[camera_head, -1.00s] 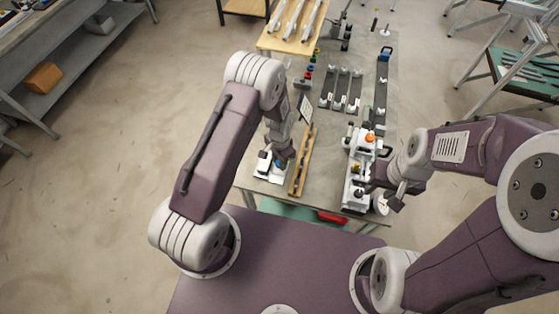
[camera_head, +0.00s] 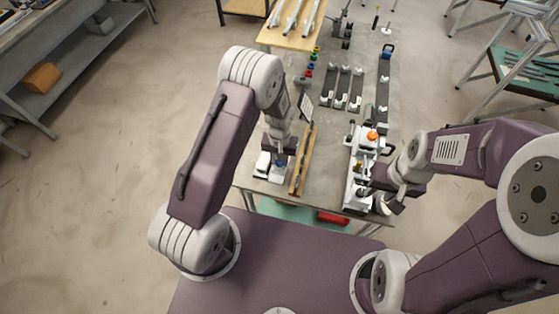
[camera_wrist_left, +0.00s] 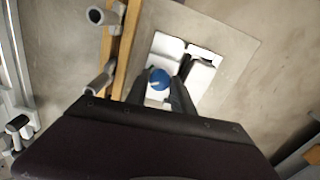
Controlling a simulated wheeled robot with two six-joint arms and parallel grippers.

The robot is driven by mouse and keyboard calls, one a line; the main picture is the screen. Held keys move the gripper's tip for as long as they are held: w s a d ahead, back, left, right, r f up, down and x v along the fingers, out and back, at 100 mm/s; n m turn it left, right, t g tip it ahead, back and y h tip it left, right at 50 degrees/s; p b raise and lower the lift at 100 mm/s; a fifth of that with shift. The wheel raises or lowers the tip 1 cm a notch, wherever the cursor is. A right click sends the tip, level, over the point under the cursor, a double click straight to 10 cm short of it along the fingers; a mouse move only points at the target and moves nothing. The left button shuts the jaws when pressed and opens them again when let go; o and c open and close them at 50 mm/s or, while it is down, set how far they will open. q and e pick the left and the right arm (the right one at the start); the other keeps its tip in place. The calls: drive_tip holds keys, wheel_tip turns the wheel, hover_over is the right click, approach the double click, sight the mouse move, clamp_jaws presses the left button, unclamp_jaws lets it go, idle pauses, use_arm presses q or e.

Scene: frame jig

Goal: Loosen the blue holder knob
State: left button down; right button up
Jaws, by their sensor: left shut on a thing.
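The blue holder knob (camera_wrist_left: 158,79) sits on a white holder (camera_wrist_left: 168,47) in the left wrist view. In the head view the holder (camera_head: 262,168) stands at the table's near left corner, with the blue knob (camera_head: 280,163) partly hidden by my gripper. My left gripper (camera_wrist_left: 160,84) points down at the holder, its two dark fingers on either side of the knob and shut on it. My right gripper (camera_head: 388,190) is beside the white machine (camera_head: 358,165) on the right; its fingers are too small to tell open from shut.
A wooden rail (camera_head: 303,160) stands just right of the holder, close to my left gripper. Dark strips with white clamps (camera_head: 341,88) lie farther back. An orange knob (camera_head: 372,136) tops the white machine. The table middle is fairly clear.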

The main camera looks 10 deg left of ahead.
use_arm(q)
drive_tip(key=n+b, duration=0.1)
drive_tip(key=n, duration=0.4)
drive_tip(key=shift+w+n, duration=0.1)
drive_tip(key=shift+n, duration=0.2)
drive_tip(key=n+b, duration=0.1)
drive_tip(key=n, duration=0.4)
drive_tip(key=shift+n, duration=0.4)
drive_tip(key=c, duration=1.4)
unclamp_jaws()
drive_tip(key=shift+o, duration=0.2)
wheel_tip(320, 180, up, 9)
drive_tip(key=b, duration=0.1)
drive_tip(key=shift+b, duration=0.4)
